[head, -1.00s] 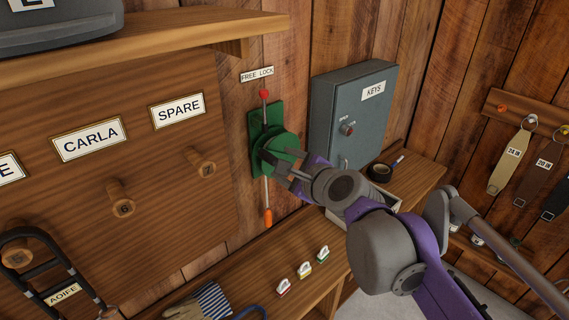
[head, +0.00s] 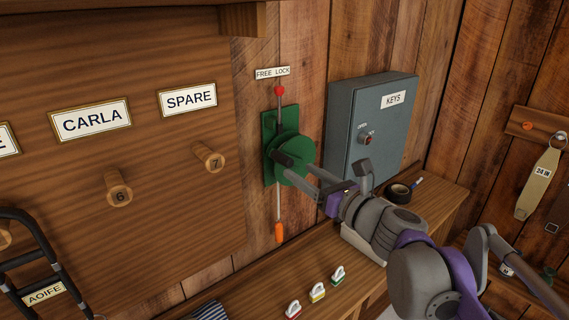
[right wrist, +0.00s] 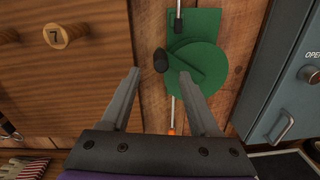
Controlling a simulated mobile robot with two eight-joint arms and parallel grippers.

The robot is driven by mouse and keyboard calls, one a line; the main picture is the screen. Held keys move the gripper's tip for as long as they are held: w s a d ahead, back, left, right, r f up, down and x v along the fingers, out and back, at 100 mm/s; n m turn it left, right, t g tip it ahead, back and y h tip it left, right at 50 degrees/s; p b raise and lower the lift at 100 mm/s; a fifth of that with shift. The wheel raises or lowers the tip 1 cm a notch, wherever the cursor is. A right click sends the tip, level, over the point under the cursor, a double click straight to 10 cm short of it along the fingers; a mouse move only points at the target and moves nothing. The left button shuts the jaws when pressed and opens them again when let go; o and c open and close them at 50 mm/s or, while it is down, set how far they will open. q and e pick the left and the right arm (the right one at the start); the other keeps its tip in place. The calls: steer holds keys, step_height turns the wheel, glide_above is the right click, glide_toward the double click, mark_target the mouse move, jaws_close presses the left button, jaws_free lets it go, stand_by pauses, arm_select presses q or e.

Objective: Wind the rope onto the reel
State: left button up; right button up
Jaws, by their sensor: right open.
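The green reel (head: 294,172) is fixed on a green plate on the plank wall, under a FREE LOCK sign (head: 272,73). A dark crank knob (right wrist: 160,60) sticks out from the reel's face. A red-tipped lever (head: 279,91) stands above the reel. A thin pale line, which may be the rope, hangs below it to an orange end piece (head: 279,232). My right gripper (right wrist: 160,74) is open in front of the reel, its fingertips on either side of the knob in the right wrist view. I cannot tell whether they touch it. My left gripper is out of view.
A grey key cabinet (head: 349,103) is on the wall right of the reel. The bench (head: 262,285) below bears several small coloured-base items and a dark tape roll (head: 398,192). Pegs (head: 207,156) project from the board at left.

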mark_target(290, 165)
steer(key=x, duration=0.7)
steer(key=shift+w+a, duration=0.1)
steer(key=shift+w, duration=0.15)
jaws_close()
stand_by(1.1)
